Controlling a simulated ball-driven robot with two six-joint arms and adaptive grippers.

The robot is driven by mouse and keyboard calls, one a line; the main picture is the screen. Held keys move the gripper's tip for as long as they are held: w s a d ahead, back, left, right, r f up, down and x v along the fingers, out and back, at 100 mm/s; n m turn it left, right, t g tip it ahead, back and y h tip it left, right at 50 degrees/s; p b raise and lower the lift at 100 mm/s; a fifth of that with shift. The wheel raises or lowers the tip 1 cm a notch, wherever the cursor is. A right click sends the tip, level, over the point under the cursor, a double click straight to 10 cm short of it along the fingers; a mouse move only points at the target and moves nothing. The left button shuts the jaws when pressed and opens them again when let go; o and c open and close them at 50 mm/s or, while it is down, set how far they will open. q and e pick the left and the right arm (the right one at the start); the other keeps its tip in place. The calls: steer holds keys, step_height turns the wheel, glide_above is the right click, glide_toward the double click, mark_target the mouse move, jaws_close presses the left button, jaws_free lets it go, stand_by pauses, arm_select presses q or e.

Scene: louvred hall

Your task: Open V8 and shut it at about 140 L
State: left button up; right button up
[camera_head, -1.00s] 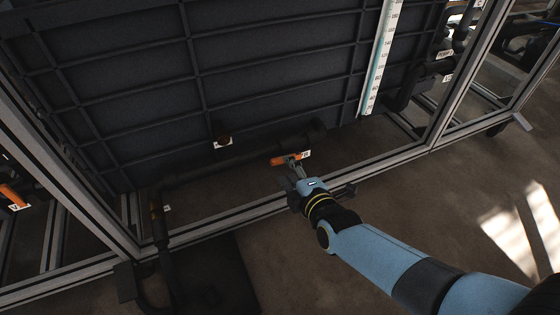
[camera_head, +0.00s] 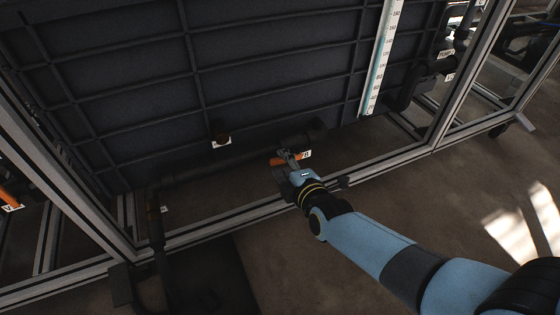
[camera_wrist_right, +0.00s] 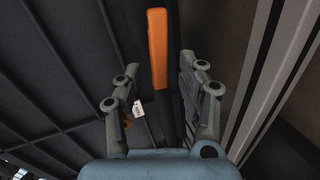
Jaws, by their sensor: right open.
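V8's orange lever handle (camera_head: 281,161) lies along the dark pipe at the foot of the tank, beside a small white tag (camera_head: 307,154). My right gripper (camera_head: 288,156) is at this handle, its fingers partly covering it. In the right wrist view the orange handle (camera_wrist_right: 157,48) runs up the picture, and the open fingers (camera_wrist_right: 160,68) stand on either side of its near end, with space around it. A white level scale (camera_head: 378,60) stands on the tank front; its reading is too small to tell. My left gripper is not in view.
The dark ribbed tank (camera_head: 110,100) fills the back. A grey frame rail (camera_head: 225,223) runs along the floor in front of it, below my right arm. Another orange handle (camera_head: 10,200) is at the far left. The floor at right is clear.

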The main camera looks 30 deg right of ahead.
steer(key=shift+b+x, duration=0.3)
steer(key=shift+x, duration=0.85)
steer(key=shift+c, duration=0.5)
jaws_close()
